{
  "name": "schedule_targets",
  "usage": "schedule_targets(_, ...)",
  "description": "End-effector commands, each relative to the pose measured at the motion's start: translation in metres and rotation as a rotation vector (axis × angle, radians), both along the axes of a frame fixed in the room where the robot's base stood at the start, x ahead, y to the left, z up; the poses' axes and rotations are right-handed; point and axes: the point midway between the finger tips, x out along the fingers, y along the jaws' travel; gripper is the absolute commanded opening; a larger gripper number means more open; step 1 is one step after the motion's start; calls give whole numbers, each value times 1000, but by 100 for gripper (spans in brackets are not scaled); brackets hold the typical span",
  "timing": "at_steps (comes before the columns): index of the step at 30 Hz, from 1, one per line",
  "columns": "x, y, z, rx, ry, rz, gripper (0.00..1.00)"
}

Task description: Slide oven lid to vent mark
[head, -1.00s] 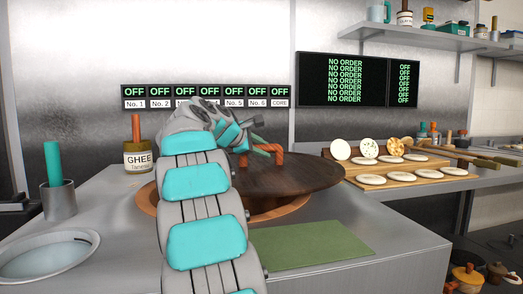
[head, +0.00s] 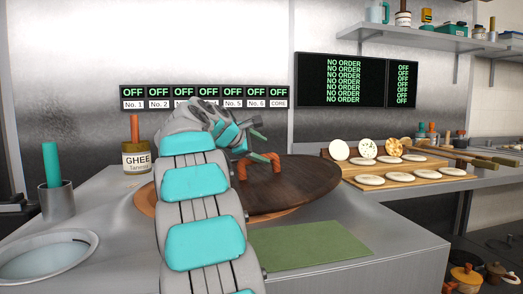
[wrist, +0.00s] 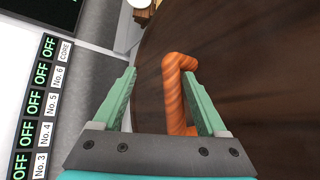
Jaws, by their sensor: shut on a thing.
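The oven lid is a round dark wooden disc (head: 300,190) on the counter, with an orange handle (head: 264,158) standing up from it. It covers most of the oven opening; the orange-brown rim (head: 145,201) shows at the left. My gripper (head: 255,148) is at the handle and shut on it. In the wrist view my gripper's green fingers (wrist: 160,88) stand on either side of the handle (wrist: 174,95), with the right finger close against it. The lid surface (wrist: 245,70) fills the right of that view. I cannot make out a vent mark; my arm hides part of the lid.
A ghee jar (head: 137,158) and a metal cup (head: 56,200) stand left, near a round basin (head: 45,258). A green mat (head: 310,243) lies in front of the lid. Boards with flatbreads (head: 400,178) are to the right. A panel of OFF signs (head: 205,97) is behind.

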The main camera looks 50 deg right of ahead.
Motion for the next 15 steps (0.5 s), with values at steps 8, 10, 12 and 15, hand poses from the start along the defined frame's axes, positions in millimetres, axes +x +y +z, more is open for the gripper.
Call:
schedule_targets(8,0,0,1,-2,0,1,67)
schedule_targets(10,0,0,0,0,0,1,67)
schedule_targets(12,0,1,0,0,-1,1,67)
schedule_targets(15,1,6,3,-1,-1,2,67)
